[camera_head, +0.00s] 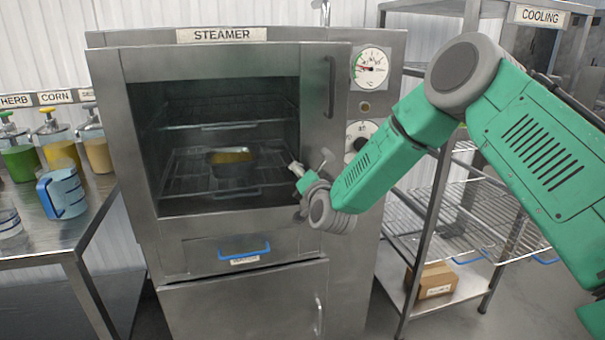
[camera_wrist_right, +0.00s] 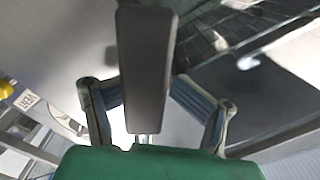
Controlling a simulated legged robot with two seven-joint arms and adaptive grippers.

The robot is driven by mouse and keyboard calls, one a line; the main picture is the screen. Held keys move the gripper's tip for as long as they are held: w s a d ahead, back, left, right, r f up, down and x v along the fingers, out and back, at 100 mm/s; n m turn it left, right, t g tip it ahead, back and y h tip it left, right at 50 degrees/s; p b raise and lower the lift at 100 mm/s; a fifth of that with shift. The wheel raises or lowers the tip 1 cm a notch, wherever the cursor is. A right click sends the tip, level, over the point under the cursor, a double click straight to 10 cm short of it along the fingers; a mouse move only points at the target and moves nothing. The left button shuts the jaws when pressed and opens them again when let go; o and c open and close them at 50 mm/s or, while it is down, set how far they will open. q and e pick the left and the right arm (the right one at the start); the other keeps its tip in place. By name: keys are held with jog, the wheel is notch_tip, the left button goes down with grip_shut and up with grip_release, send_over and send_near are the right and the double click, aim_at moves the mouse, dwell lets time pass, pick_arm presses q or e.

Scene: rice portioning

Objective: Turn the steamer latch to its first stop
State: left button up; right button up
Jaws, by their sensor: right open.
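The steel steamer (camera_head: 215,228) stands in the middle of the head view, with racks and a pan of yellow food (camera_head: 230,157) visible inside. A dark upright handle (camera_head: 331,87) sits at the upper right of its front; I cannot tell for sure that it is the latch. My right gripper (camera_head: 297,176) is open at the right edge of the steamer's opening, below that handle. In the right wrist view, the fingers of my right gripper (camera_wrist_right: 152,112) are spread on both sides of a dark grey bar (camera_wrist_right: 144,65); contact cannot be told. My left gripper is out of view.
A gauge (camera_head: 370,67) and a dial (camera_head: 360,133) are on the steamer's right panel. A side table (camera_head: 75,232) with dispensers and a blue jug (camera_head: 64,193) stands left. A wire cooling rack (camera_head: 465,212) stands right, behind my arm. A VENT label (camera_wrist_right: 28,101) shows at wrist view left.

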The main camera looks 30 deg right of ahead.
jog(key=shift+d, duration=0.1)
jog(key=v, duration=0.8)
jog(key=shift+f, duration=0.15)
